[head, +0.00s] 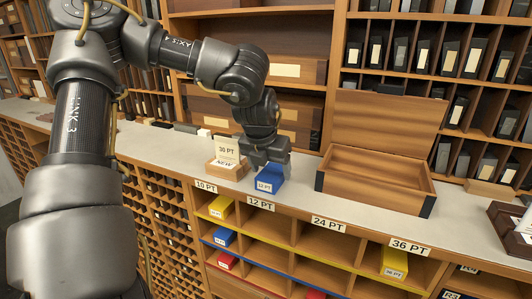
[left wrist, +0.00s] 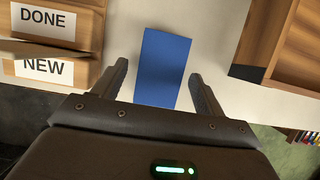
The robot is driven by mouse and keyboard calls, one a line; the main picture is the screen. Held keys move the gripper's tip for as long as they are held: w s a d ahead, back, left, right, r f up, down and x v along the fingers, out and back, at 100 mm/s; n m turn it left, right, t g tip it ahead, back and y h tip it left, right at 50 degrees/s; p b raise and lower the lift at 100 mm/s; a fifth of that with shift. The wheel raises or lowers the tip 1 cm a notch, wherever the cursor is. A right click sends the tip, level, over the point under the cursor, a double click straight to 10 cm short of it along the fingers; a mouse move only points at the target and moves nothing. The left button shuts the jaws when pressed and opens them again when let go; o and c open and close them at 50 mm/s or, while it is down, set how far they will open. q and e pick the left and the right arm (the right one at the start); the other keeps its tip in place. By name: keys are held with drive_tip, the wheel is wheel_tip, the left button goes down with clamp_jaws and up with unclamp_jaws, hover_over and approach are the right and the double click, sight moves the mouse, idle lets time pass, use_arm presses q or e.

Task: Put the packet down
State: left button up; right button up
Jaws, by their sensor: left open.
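The blue packet (head: 269,180), with a white label reading 12 PT, rests on the light counter (head: 302,196) near its front edge. It also shows in the left wrist view (left wrist: 161,64) as a plain blue block. My left gripper (head: 266,163) is just above and behind it in the head view. In the left wrist view its two fingers (left wrist: 162,88) stand apart, one on each side of the packet, with a visible gap at each side. My right gripper is not in view.
Left of the packet is a wooden box (head: 225,170) labelled NEW, with a 30 PT card. Right of it stands an open, empty wooden case (head: 376,178). Below the counter are labelled compartments (head: 323,242), some holding yellow, blue and red packets. Counter between packet and case is clear.

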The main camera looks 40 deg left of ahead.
use_arm(q)
drive_tip(key=b+v, duration=0.1)
drive_tip(key=v, duration=0.9)
drive_tip(key=shift+s+r+b, duration=0.15)
drive_tip(key=shift+s+b, duration=0.05)
drive_tip(key=shift+b, duration=0.2)
drive_tip(key=shift+d, duration=0.1)
